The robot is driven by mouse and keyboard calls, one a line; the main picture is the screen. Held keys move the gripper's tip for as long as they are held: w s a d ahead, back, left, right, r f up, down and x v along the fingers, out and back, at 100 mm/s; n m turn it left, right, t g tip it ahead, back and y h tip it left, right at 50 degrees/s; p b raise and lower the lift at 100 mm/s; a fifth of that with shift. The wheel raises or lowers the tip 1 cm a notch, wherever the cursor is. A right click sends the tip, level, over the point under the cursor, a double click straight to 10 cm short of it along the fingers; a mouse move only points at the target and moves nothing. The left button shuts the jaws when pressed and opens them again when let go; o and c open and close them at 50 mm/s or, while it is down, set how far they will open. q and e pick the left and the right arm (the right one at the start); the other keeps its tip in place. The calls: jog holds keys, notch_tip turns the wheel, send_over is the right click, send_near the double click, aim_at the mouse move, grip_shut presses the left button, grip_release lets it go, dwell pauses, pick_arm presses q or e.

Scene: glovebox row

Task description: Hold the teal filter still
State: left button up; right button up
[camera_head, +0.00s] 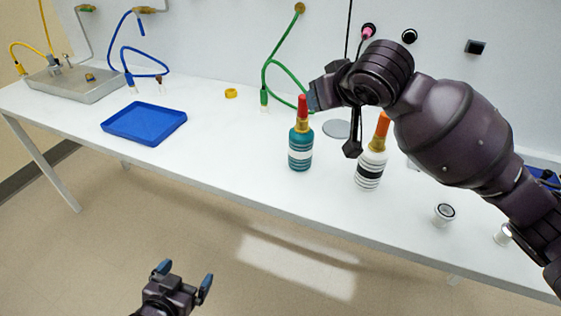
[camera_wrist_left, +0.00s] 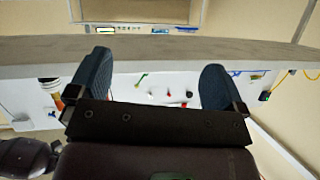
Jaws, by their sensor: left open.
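The teal filter (camera_head: 300,148) stands upright on the white bench, with white bands, a gold collar and a red tip. My left gripper (camera_head: 183,278) is open and empty, low in front of the bench over the floor, well away from the filter. Its two spread fingers also show in the left wrist view (camera_wrist_left: 154,78).
A white, black-banded bottle (camera_head: 370,168) with an orange tip stands right of the filter, partly behind my right arm. A blue tray (camera_head: 145,124), a yellow ring (camera_head: 231,93) and a small white cylinder (camera_head: 443,214) are on the bench (camera_head: 225,140). A green hose (camera_head: 268,75) hangs behind.

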pick_arm(q)
jog(key=w+d+r+n+h, duration=0.3)
jog(key=w+d+r+h, duration=0.4)
jog(key=d+r, duration=0.4)
jog(key=w+d+r+n+h, duration=0.3)
jog(key=w+d+r+h, duration=0.45)
jog(key=d+r, duration=0.4)
jog(key=n+t+y, duration=0.3)
jog(key=n+y, duration=0.4)
jog(key=n, duration=1.7)
send_near(295, 149)
jog(key=shift+w+d+r, duration=0.25)
jog(key=shift+d+r, duration=0.05)
jog(key=shift+d, duration=0.25)
jog(key=shift+w+d+r, duration=0.25)
jog(key=shift+d+r, duration=0.05)
jog(key=shift+d, duration=0.25)
jog(key=n, duration=0.2)
jog(key=a+n+y, duration=0.1)
jog(key=shift+w+f, duration=0.25)
jog(key=shift+f, duration=0.05)
jog(key=shift+w+d, duration=0.15)
jog(key=shift+w, duration=0.15)
jog(key=x, duration=1)
jog(key=shift+w, duration=0.1)
